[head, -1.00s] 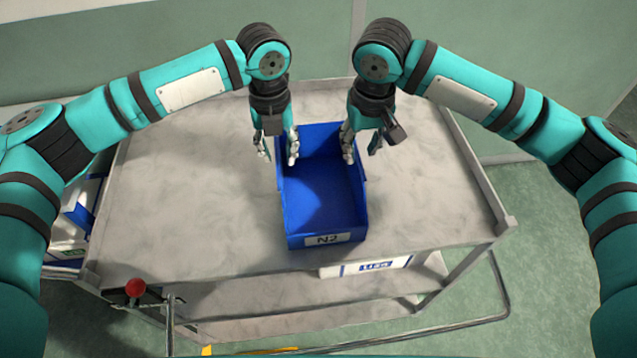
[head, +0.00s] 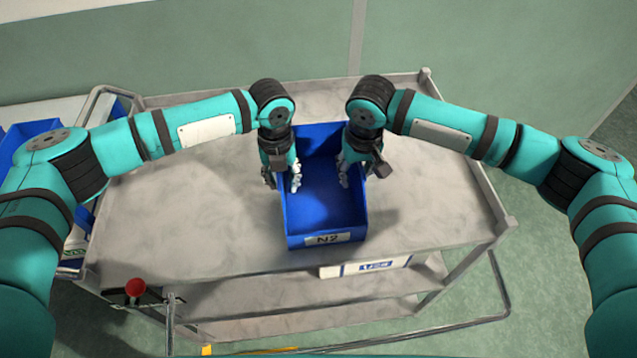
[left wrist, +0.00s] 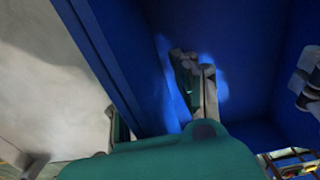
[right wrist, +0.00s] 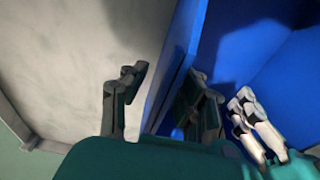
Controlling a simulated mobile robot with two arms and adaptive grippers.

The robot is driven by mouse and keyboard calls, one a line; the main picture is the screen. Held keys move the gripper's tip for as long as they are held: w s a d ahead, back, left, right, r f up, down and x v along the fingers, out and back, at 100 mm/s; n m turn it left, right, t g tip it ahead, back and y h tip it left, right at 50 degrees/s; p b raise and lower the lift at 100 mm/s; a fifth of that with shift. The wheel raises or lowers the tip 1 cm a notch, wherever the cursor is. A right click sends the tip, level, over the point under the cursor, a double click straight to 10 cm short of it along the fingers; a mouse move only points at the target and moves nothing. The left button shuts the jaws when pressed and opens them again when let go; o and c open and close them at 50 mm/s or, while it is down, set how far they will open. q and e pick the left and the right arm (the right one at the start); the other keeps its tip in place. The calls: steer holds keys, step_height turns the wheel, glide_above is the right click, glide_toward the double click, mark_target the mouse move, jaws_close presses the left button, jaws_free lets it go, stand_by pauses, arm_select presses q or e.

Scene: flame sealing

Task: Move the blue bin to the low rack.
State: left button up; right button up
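The blue bin (head: 325,205), with an "N2" label on its front, stands upright on the top of a grey cart (head: 430,215). My left gripper (head: 282,184) is at the bin's left wall, one finger inside and one outside. The left wrist view shows a gap between its fingers around the wall (left wrist: 100,60). My right gripper (head: 357,178) straddles the right wall likewise; in the right wrist view the wall (right wrist: 172,85) stands between its spread fingers. Both look open. I cannot pick out a rack called low.
The cart has lower shelves, with a white box (head: 365,267) under the front edge. A red knob (head: 135,287) sits at the front left corner. Another blue bin (head: 14,140) shows at the far left. The cart top is clear on both sides of the bin.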

arm_select(q)
jaws_close()
arm_select(e)
jaws_close()
arm_select(q)
steer(key=shift+r, duration=0.1)
arm_select(e)
steer(key=shift+r, duration=0.1)
